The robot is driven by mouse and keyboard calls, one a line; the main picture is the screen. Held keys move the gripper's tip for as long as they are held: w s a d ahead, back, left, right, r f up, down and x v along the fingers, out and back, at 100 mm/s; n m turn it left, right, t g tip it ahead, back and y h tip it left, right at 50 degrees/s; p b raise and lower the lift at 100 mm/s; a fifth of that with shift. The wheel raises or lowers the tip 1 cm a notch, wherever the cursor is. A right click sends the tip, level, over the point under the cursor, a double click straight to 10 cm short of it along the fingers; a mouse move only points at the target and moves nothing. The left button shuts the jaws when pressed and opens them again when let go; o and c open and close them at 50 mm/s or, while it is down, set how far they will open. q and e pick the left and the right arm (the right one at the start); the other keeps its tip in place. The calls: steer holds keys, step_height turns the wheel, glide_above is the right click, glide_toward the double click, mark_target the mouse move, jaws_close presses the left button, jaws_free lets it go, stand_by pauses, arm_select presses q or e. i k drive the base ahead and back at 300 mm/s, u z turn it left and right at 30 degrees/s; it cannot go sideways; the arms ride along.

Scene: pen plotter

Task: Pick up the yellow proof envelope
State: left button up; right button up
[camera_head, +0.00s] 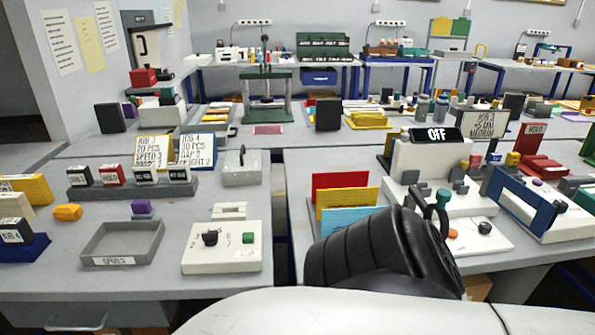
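A yellow flat upright piece (347,200), which looks like the yellow envelope, stands on the right-hand table near its left front edge. It is between a taller red piece (339,182) behind it and a light blue piece (347,221) in front. Its upper part shows, and the blue piece hides its lower part. A black ribbed part of my arm covers the table just right of and below this group; I see no gap between gripper fingers. Neither of my grippers can be made out in view.
A blue frame (520,197) stands farther right. On the left table are a grey tray (122,243) and a white control box (221,260). A gap separates the two tables.

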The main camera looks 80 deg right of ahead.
mark_target(355, 197)
steer(key=z, duration=2.35)
